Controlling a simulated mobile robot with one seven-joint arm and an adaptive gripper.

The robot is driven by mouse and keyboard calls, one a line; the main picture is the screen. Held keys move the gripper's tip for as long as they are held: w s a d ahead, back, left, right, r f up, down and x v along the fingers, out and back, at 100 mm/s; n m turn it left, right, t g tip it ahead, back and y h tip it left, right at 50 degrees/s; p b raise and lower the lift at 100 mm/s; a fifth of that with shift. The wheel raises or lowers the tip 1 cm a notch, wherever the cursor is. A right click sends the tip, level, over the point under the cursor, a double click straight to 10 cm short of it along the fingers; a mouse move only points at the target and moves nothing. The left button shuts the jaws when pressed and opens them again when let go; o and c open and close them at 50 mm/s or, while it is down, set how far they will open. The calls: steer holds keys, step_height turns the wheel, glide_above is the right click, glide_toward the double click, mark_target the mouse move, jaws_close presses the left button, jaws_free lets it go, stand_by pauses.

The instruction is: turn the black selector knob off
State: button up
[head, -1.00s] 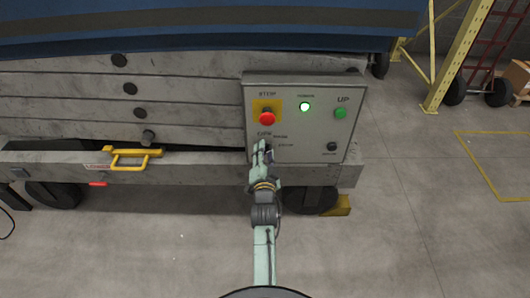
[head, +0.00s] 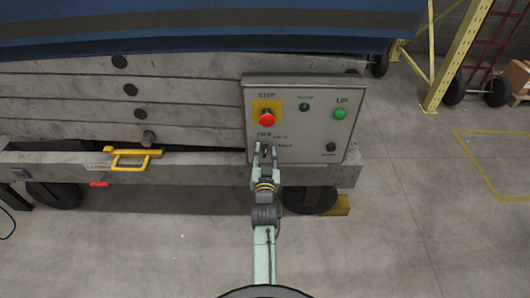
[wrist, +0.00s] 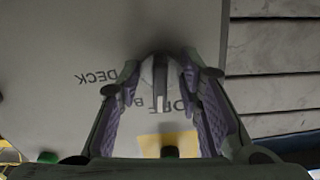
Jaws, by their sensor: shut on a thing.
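The black selector knob (wrist: 161,75) is on the lower left of the grey control panel (head: 312,120), in shadow between my fingers. In the wrist view, its pale pointer strip is lined up with the OFF lettering, which the fingers partly cover. My gripper (head: 266,150) is shut on the knob, with one finger on each side; it also fills the middle of the wrist view (wrist: 162,95). The power lamp (head: 304,107) at the panel's top middle is dark.
The red stop button (head: 267,120) on its yellow plate is just above my gripper. A green UP button (head: 340,114) and a small dark button (head: 331,147) are to the right. A yellow handle (head: 131,158) is at the left.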

steer(key=shift+r+n, duration=0.1)
steer(key=shift+n, duration=0.6)
steer(key=o, duration=1.2)
steer(key=shift+c, duration=0.2)
steer(key=s, duration=0.7)
steer(key=shift+s, duration=0.25)
